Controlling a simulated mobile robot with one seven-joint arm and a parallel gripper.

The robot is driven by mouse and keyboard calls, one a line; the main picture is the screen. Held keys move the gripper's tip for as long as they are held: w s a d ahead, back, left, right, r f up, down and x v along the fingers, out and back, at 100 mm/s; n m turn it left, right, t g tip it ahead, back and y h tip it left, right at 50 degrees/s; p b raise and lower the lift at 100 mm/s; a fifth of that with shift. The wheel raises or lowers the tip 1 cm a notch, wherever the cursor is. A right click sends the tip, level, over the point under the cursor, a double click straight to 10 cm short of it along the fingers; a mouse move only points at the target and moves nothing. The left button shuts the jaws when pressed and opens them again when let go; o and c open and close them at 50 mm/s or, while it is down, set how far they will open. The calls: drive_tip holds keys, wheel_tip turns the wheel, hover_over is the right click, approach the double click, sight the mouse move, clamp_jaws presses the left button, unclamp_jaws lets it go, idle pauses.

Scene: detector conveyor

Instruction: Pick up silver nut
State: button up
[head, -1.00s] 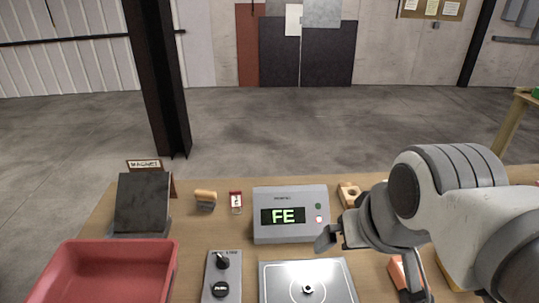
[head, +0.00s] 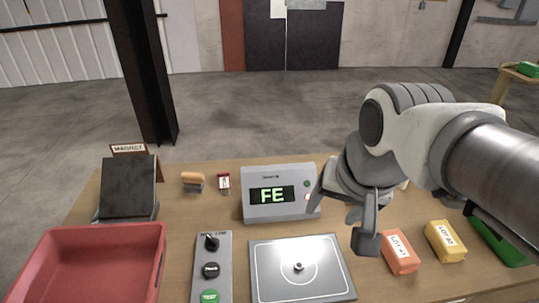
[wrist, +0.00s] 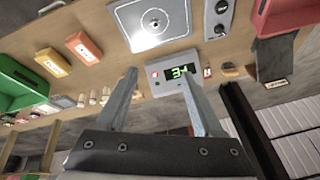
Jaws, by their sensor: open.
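The silver nut (head: 298,267) is a small ring-like piece on the shiny plate (head: 264,284), inside its marked circle. The nut also shows in the wrist view (wrist: 154,23), near the top. My gripper (head: 342,215) is open and empty above the bench, up and to the right of the nut in the head view, apart from it. Both of its fingers (wrist: 158,75) spread wide in the wrist view, with the display box between and beyond them.
A grey display box (head: 281,208) reading FE stands behind the plate. A switch panel (head: 211,250) lies left of it, then a red bin (head: 160,262). Orange (head: 399,252) and yellow (head: 445,241) blocks and a green bin (head: 492,239) sit right.

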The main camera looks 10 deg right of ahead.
drive_tip(key=w+f+m+g+b, duration=0.2)
drive_tip(key=w+f+m+b, duration=0.45)
drive_tip(key=f+m, duration=0.3)
drive_tip(key=m+g+b, duration=0.3)
drive_tip(key=m+b, duration=0.1)
drive_tip(key=m, duration=0.6)
approach(299, 265)
wheel_tip(299, 265, down, 8)
drive_tip(key=b, duration=0.4)
drive_tip(key=shift+s+a+f, duration=0.1)
drive_tip(key=shift+s+f, duration=0.05)
clamp_jaws()
